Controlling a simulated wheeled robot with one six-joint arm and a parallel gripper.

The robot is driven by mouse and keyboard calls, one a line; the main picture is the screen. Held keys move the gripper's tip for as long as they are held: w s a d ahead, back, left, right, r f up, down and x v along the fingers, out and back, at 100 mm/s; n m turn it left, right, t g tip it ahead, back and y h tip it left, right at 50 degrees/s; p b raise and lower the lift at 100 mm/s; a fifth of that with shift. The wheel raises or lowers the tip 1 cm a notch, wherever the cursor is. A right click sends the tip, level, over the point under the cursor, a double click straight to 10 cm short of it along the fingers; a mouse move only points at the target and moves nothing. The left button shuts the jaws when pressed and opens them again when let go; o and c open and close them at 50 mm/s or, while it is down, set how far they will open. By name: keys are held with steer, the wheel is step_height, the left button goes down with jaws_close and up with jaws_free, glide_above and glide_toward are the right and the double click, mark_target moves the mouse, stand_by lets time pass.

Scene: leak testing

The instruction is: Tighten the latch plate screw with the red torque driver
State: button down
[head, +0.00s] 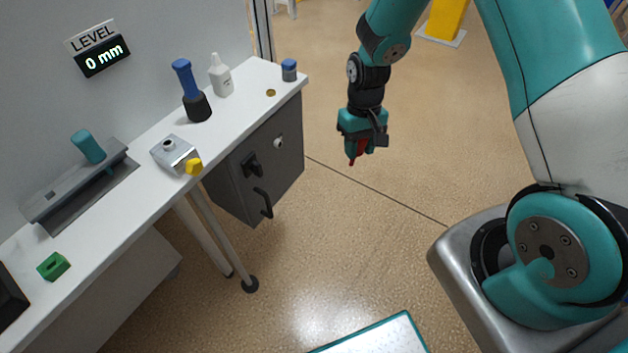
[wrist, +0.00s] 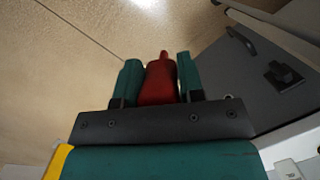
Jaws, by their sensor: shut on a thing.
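My gripper (head: 362,146) hangs over open floor, to the right of the workbench and apart from it. It is shut on the red torque driver (wrist: 158,82), which sits between the two teal fingers in the wrist view. In the head view the driver (head: 353,160) shows as a small red piece with its tip pointing down. A dark grey cabinet (head: 228,183) hangs under the bench, with a black latch part (head: 252,165) and a black handle (head: 264,203) on its front. The latch part also shows in the wrist view (wrist: 284,76). I cannot make out the screw.
The white bench top (head: 226,123) carries a blue-handled tool (head: 184,78) in a black holder, a white bottle (head: 220,76), a blue-capped jar (head: 289,70), a metal block with a yellow knob (head: 176,155) and a green block (head: 53,266). Floor between gripper and cabinet is clear.

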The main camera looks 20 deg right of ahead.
steer(key=w+a+f+t+y+b, duration=0.2)
steer(key=f+t+y+b, duration=0.3)
steer(key=b, duration=1.8)
steer(key=w+a+f+n+t+y+b, duration=0.1)
steer(key=w+a+f+t+y+b, duration=0.2)
steer(key=b, duration=2)
steer(key=shift+w+a+f+t+y, duration=0.25)
steer(key=shift+w+f+t+y, duration=0.3)
steer(key=shift+f+t+y, duration=1.2)
steer(key=shift+f+t+h, duration=0.45)
steer(key=shift+t+h, duration=0.1)
steer(key=shift+t, duration=0.1)
steer(key=shift+w+r+p+x, duration=0.15)
steer(key=shift+p+x, duration=0.1)
steer(key=shift+x, duration=0.65)
steer(key=shift+w+r+p+x, duration=0.15)
steer(key=shift+p+x, duration=0.15)
steer(key=shift+x, duration=0.65)
steer(key=shift+w+r+p+x, duration=0.1)
steer(key=shift+r+p+x, duration=0.15)
steer(key=shift+x, duration=0.65)
steer(key=shift+w, duration=0.3)
